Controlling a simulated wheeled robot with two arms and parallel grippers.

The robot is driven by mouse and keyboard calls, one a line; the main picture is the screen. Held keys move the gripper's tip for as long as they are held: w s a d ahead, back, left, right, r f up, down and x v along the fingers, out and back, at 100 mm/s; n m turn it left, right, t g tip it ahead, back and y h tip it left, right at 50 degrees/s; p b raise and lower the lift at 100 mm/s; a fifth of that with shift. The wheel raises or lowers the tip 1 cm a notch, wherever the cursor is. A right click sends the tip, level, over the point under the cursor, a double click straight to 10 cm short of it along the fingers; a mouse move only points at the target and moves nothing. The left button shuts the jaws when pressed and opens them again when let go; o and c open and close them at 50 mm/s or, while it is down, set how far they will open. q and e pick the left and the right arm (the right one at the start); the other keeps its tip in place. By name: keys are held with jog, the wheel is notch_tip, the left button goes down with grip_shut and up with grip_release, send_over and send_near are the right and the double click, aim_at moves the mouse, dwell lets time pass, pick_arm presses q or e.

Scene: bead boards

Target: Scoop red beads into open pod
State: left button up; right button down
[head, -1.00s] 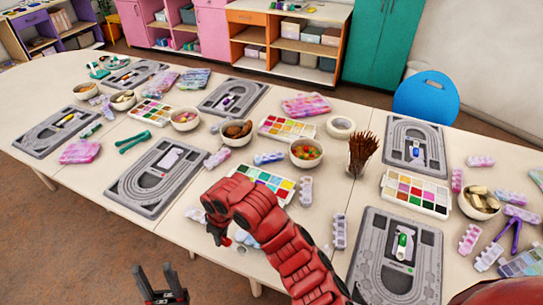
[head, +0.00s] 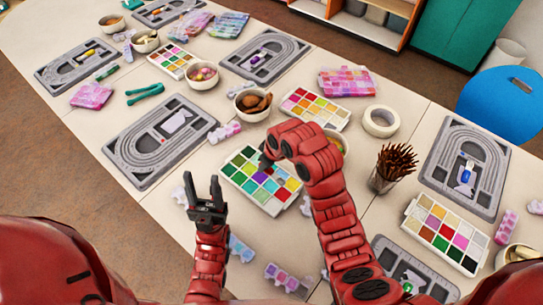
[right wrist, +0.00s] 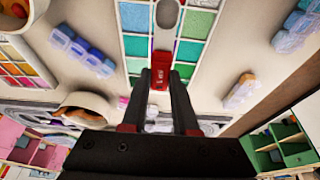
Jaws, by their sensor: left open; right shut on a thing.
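A white bead box (head: 237,181) with many coloured compartments lies at the middle of the table. It holds a red compartment (head: 292,185). My right gripper (head: 266,163) is over the box's back edge, partly hidden by its own arm. My left gripper (head: 203,188) is open and empty, left of the box. Clear pods (head: 180,195) lie near it; which is open is unclear.
A grey bead board (head: 125,165) lies left of the box, and another (head: 425,265) lies at the front right. Pods (head: 285,278) lie at the front.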

aim_at(273, 176)
jog(key=shift+s+d+f+y+b, duration=0.15)
jog(key=shift+s+f+y+b, duration=0.2)
jog(key=shift+b, duration=0.25)
jog(key=shift+s+d+f+t, duration=0.15)
jog(key=shift+t, duration=0.15)
jog(key=shift+s+d+f+y, duration=0.15)
jog(key=shift+d+y, duration=0.1)
jog(key=shift+y, duration=0.2)
jog(key=shift+s+d+f+t+y, duration=0.25)
jog(key=shift+d+f+t+y, duration=0.25)
jog(key=shift+f+t+y, duration=0.15)
jog(key=shift+s+f+b, duration=0.1)
jog(key=shift+f+b, duration=0.2)
jog(key=shift+b, duration=0.3)
jog(key=shift+d+f+b, duration=0.1)
jog(key=shift+f+b, duration=0.2)
jog(key=shift+f, duration=0.2)
jog(key=shift+s+d+f, duration=0.1)
jog(key=shift+f, duration=0.15)
jog(key=shift+r, duration=0.1)
